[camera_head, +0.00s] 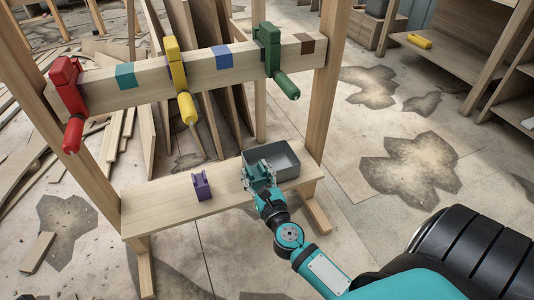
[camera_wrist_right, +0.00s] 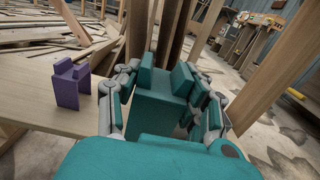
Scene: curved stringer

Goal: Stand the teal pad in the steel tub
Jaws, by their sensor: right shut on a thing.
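The teal pad (camera_wrist_right: 158,108) is between the fingers of my right gripper (camera_wrist_right: 163,104) in the wrist view; its upright lugs point up and away. In the head view the right gripper (camera_head: 258,176) is at the left side of the steel tub (camera_head: 288,163), and the pad is hard to tell from the teal gripper. The grey, open-topped tub stands at the right end of the low wooden shelf (camera_head: 155,215). Whether the pad is over the tub or beside it, I cannot tell. My left gripper is not in view.
A purple pad (camera_head: 202,187) stands on the shelf left of the gripper. It also shows in the wrist view (camera_wrist_right: 72,88). Above, a wooden beam (camera_head: 140,82) carries red (camera_head: 66,95), yellow (camera_head: 180,80) and green (camera_head: 275,60) clamps. Posts flank the shelf.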

